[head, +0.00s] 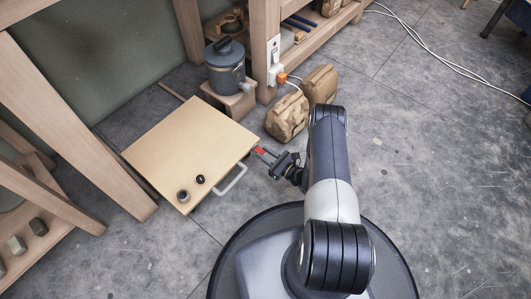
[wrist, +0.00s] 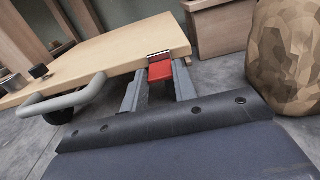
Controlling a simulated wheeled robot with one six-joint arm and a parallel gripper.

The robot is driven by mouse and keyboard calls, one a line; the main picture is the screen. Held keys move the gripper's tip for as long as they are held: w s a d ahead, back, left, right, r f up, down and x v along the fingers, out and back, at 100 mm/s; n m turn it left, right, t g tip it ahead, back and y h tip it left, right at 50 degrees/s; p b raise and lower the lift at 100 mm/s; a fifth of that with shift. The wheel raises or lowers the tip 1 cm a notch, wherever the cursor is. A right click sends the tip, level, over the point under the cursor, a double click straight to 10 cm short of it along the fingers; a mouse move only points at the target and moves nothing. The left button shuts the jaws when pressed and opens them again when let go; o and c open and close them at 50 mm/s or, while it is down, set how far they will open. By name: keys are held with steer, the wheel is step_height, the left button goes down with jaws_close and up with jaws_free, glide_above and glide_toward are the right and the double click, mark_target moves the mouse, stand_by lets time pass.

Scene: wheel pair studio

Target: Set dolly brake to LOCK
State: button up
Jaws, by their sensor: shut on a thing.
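The dolly (head: 190,145) is a flat pale wooden board low over the floor, with a grey U-shaped handle (head: 233,180) on its near right edge. The red brake lever (wrist: 161,71) juts from the board's edge below a small metal plate (wrist: 159,56). It also shows as a small red spot in the head view (head: 260,150). My gripper (wrist: 160,80) is shut on the red lever, one finger on each side of it. No LOCK marking can be read in either view, so the brake's setting cannot be told.
Two brown faceted blocks (head: 287,117) stand right of the dolly; one is close at right in the wrist view (wrist: 287,55). A dark lidded pot (head: 225,68) sits on a wooden block behind. Two small dark round pieces (head: 200,179) lie on the dolly. Floor at right is clear.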

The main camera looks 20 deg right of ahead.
steer(key=shift+f+t+y, duration=0.35)
steer(key=shift+t+y, duration=0.05)
steer(key=shift+t, duration=0.1)
steer(key=o, duration=1)
steer(key=shift+s, duration=0.1)
steer(key=p+v, duration=0.1)
steer(key=v, duration=0.9)
steer(key=shift+s+d+f, duration=0.15)
steer(key=shift+s+d, duration=0.05)
steer(key=shift+s, duration=0.05)
